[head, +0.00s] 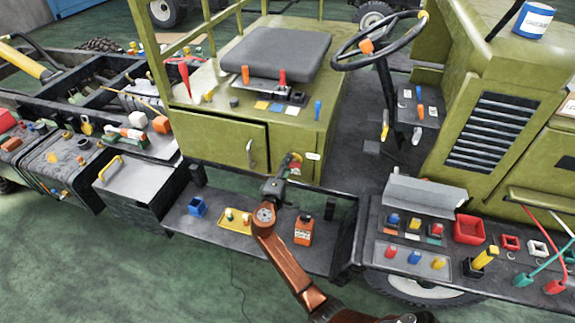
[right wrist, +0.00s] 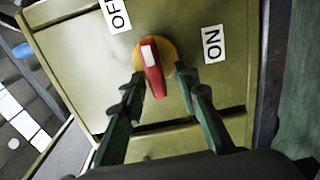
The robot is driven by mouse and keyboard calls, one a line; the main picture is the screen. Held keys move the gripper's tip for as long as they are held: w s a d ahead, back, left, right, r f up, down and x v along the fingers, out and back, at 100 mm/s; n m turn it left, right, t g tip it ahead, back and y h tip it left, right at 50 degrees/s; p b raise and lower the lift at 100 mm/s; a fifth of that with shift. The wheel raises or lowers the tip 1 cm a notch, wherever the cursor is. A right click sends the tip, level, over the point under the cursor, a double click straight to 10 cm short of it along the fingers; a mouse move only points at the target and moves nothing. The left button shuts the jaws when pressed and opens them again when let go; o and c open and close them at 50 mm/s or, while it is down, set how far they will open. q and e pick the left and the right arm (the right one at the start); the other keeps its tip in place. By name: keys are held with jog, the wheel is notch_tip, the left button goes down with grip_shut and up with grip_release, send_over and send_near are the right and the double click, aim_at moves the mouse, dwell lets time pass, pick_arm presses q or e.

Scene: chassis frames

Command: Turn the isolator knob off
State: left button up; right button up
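The isolator knob (right wrist: 155,82) is a red handle with a white patch near its upper end, on a round yellow-orange plate (right wrist: 170,55). The white end points up between the labels, nearer OFF's side. In the head view the knob (head: 297,166) is small at the panel's right edge. My right gripper (right wrist: 160,74) is open, its fingers on either side of the handle with gaps visible. My left gripper is out of view.
The knob sits on the olive seat box (head: 225,140), beside a door handle. Below is a dark step (head: 185,222) with a blue cup, a yellow tray and an orange bottle (head: 304,231). A grey tray of coloured parts (head: 412,261) is at the right.

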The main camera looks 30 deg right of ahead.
jog(key=shift+s+a, duration=0.15)
jog(key=v, duration=1.1)
jog(key=shift+s+a, duration=0.2)
